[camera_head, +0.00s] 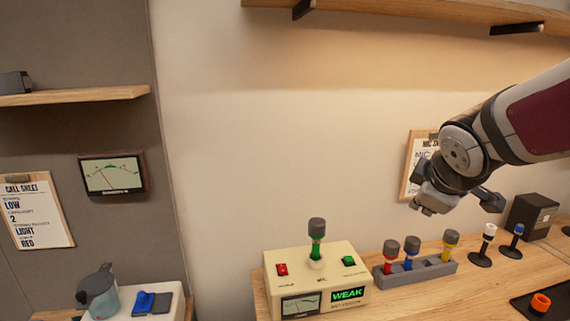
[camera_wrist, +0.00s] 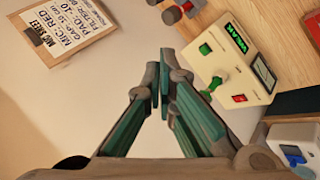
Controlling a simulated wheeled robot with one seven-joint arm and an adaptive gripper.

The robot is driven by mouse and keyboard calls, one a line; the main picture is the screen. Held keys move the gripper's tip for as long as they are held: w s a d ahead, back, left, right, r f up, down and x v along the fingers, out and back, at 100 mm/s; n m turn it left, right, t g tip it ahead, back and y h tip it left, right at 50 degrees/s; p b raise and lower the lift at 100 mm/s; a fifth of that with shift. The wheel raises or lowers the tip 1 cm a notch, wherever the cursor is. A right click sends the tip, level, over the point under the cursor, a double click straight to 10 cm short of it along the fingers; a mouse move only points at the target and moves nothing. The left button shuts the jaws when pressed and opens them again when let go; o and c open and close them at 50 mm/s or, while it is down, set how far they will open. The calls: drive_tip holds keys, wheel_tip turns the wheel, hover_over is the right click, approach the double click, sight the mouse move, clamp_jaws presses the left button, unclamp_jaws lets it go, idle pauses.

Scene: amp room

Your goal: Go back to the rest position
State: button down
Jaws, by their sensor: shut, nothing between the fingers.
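My gripper (camera_wrist: 160,90) shows in the wrist view with its teal fingers meeting at the tips, shut and empty. In the head view my gripper (camera_head: 428,203) hangs from the arm at the right, in the air above the rack and in front of the wall clipboard. The beige tester box (camera_head: 335,278) stands on the wooden counter below and to the left. A green microphone (camera_head: 317,245) with a grey head stands upright in its top. The box display reads WEAK. The gripper touches nothing that I can see.
A grey rack (camera_head: 430,271) holds red, blue and yellow microphones. White (camera_head: 488,235) and blue (camera_head: 517,231) ones stand on black bases to its right. Shelves hang above.

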drive_tip(key=s+a+f+m+g+y, duration=0.1)
drive_tip(key=s+a+m, duration=0.2)
drive_tip(key=s, duration=0.7)
drive_tip(key=s+a+f+m+g+y, duration=0.1)
drive_tip(key=s+a+m, duration=0.3)
drive_tip(key=s+m, duration=0.3)
drive_tip(key=s, duration=0.4)
drive_tip(key=shift+s+a+g+y+b, duration=0.2)
drive_tip(key=shift+s+g+y+b, duration=0.1)
drive_tip(key=shift+g+b, duration=0.1)
